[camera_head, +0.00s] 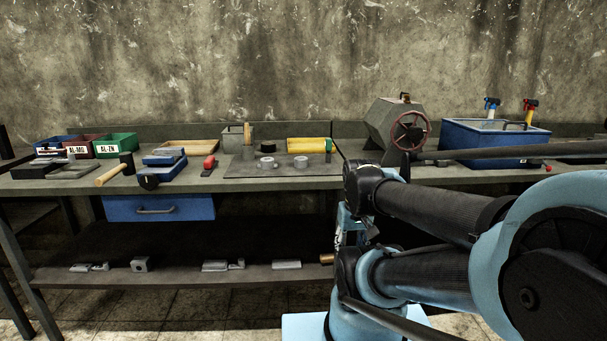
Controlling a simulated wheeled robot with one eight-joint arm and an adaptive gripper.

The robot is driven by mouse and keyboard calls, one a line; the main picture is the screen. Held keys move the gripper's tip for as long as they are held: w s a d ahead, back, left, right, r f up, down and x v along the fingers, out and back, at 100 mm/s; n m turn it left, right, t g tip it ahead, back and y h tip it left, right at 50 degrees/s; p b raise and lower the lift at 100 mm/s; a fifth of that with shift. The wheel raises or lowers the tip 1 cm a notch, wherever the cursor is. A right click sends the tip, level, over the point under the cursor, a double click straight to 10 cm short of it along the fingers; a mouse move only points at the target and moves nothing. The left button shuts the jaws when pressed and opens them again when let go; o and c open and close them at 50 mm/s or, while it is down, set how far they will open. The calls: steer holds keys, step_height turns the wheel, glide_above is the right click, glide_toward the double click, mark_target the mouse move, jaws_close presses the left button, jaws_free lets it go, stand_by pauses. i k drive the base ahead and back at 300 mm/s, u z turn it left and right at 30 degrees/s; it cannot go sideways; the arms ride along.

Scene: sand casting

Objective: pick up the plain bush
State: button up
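Two small grey ring-shaped parts lie on a dark mat on the bench. One is the left ring part (265,162), the other the right ring part (301,161). Both look like bushes with a central hole; they are too small to tell which is the plain one. A copper-coloured cylinder (327,259) sits on the lower shelf, partly behind my arm. My folded arm fills the right foreground, apart from the ring parts. My gripper cannot be made out clearly among the folded links, so its opening is unclear.
The dark mat (238,171) also carries a yellow roll (308,145). A red-handled tool (209,165), a mallet (115,170) and a blue block (164,167) lie to its left. A drum with a red wheel (408,130) and a blue tank (490,151) stand right. Several grey parts lie on the lower shelf.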

mark_target(301, 162)
steer(key=k, duration=0.5)
steer(key=u, duration=1)
steer(key=i, duration=0.8)
steer(key=z, duration=1.5)
